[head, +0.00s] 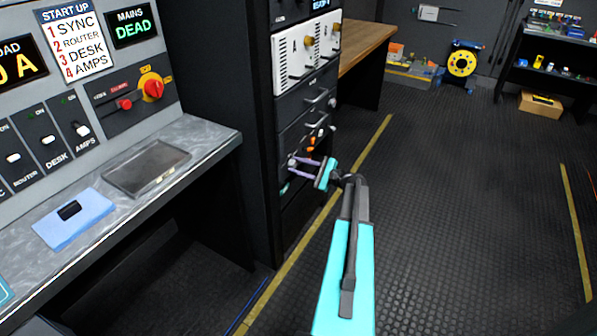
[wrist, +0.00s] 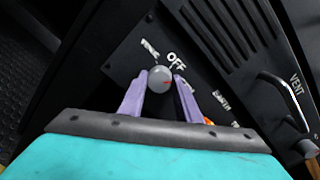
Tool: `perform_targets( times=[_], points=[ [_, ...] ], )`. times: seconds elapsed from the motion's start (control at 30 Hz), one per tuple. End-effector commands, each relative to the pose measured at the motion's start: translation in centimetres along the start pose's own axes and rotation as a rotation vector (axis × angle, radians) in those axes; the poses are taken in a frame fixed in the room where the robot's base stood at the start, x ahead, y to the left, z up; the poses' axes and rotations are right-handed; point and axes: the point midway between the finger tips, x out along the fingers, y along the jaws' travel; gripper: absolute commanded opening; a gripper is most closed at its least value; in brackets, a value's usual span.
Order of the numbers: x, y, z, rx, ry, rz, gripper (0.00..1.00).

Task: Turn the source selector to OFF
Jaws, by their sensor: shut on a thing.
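The source selector is a round grey knob (wrist: 159,79) on a dark plate low on the black rack, with the word OFF just above it in the wrist view. One label lies to its upper left and another, partly covered by a finger, to its lower right. In the head view my gripper (head: 293,164) is at the rack's lower front, and the knob is too small to make out clearly.
A vent handle (wrist: 287,92) is at the right in the wrist view. In the head view, the desk (head: 215,140) with a dark tray and blue pad stands left, below a panel with a red-and-yellow rotary switch (head: 153,88). Open floor (head: 450,200) lies right of my arm.

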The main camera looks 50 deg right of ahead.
Motion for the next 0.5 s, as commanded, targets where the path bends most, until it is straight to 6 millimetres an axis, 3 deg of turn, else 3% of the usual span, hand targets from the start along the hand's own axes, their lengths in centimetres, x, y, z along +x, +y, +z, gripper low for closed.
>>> perform_targets(
  times=[0.5],
  points=[
    [-0.06,0.37,-0.27,-0.410,0.019,0.007,0.08]
  ],
)
